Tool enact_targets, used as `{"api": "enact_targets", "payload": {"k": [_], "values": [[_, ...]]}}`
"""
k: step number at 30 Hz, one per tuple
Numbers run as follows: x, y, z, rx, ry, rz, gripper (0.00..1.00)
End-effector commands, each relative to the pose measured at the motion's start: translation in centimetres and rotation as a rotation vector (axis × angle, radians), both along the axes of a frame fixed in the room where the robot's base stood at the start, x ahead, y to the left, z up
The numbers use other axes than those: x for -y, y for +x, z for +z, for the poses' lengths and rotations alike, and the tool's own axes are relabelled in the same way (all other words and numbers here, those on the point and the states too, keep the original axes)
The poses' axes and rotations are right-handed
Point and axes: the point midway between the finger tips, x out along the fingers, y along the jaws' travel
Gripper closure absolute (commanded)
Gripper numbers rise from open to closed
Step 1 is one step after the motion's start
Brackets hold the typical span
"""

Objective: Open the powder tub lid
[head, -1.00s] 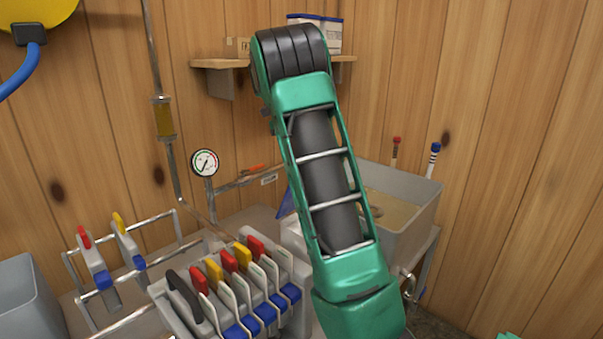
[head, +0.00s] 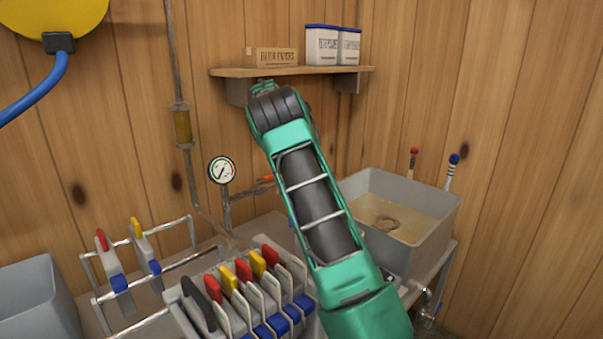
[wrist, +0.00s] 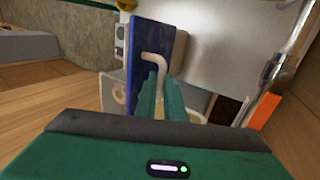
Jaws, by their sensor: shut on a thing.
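The powder tub's blue lid (wrist: 143,35) stands steeply tilted in the wrist view, with a bent pale handle (wrist: 157,58) on its face. My gripper (wrist: 161,80) has its two green fingers close together on the lower end of this handle. Pale tub walls (wrist: 112,90) show partly beside and behind the fingers; most of the tub is hidden. In the head view my green arm covers the gripper, the lid and the tub.
A grey basin (head: 440,222) of cloudy liquid stands right of my arm. A rack of coloured-handled plates (head: 245,295) is at front left. A gauge (head: 222,170) stands behind. A wall shelf (head: 225,73) holds a wooden box (head: 271,57) and white blue-lidded containers (head: 322,45).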

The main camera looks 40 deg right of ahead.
Motion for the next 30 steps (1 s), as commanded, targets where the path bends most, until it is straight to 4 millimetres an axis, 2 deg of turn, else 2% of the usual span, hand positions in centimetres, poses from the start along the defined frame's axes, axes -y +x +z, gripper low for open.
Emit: {"api": "enact_targets", "payload": {"k": [1,9,27,28,30], "values": [[0.5,0.4,-0.1,-0.006,-0.01,-0.005,1.0],[0.5,1.7,-0.2,-0.051,-0.013,-0.005,1.0],[0.9,1.9,0.1,-0.063,-0.014,-0.011,1.0],[0.9,1.9,0.1,-0.062,-0.014,-0.011,0.86],[0.9,1.9,0.1,-0.063,-0.013,-0.011,0.72]]}}
